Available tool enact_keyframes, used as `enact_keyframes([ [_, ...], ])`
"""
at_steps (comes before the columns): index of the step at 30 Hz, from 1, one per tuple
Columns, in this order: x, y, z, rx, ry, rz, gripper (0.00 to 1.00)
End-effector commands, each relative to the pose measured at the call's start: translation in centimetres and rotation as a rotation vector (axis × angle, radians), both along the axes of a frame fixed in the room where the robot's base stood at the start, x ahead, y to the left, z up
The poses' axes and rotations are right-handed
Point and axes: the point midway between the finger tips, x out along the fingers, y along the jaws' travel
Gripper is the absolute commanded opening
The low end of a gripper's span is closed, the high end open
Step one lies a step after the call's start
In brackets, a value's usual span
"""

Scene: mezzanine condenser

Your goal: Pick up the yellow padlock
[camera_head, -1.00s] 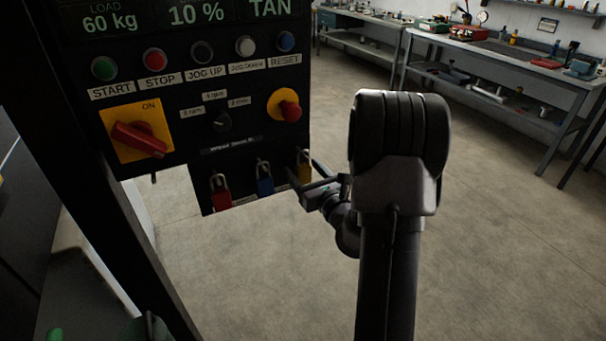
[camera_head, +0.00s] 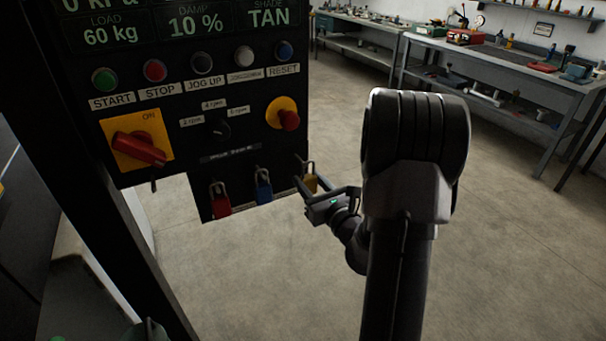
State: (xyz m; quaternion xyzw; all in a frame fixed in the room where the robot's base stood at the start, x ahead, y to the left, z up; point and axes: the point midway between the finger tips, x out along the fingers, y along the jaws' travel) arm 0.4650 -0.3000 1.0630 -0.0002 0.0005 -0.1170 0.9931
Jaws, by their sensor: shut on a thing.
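The yellow padlock (camera_head: 311,184) is at the lower right edge of the black control panel (camera_head: 240,160), its shackle upright. My gripper (camera_head: 312,190) is shut on the yellow padlock, with a finger on either side of its body. The fingers partly hide the padlock. I cannot tell whether the shackle still touches its hook. A blue padlock (camera_head: 264,190) and a red padlock (camera_head: 221,204) hang to the left along the panel's bottom edge, apart from the gripper.
Workbenches (camera_head: 490,80) with tools stand at the back right. The floor (camera_head: 520,260) to the right is clear.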

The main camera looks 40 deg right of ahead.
Motion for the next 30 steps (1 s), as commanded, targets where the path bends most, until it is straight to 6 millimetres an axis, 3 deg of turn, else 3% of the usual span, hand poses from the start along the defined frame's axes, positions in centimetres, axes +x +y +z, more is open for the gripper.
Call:
enact_keyframes([
  [5,-5.3,1.1,0.0,0.004,0.0,-0.007,0.0],
  [8,-8.3,1.8,1.1,0.013,0.003,-0.008,0.0],
  [17,-11.1,2.6,0.8,0.009,0.0,-0.005,0.0],
  [21,-13.2,3.0,0.2,0.003,0.001,-0.004,0.0],
  [30,-13.8,3.3,0.0,0.001,-0.001,-0.001,0.0],
])
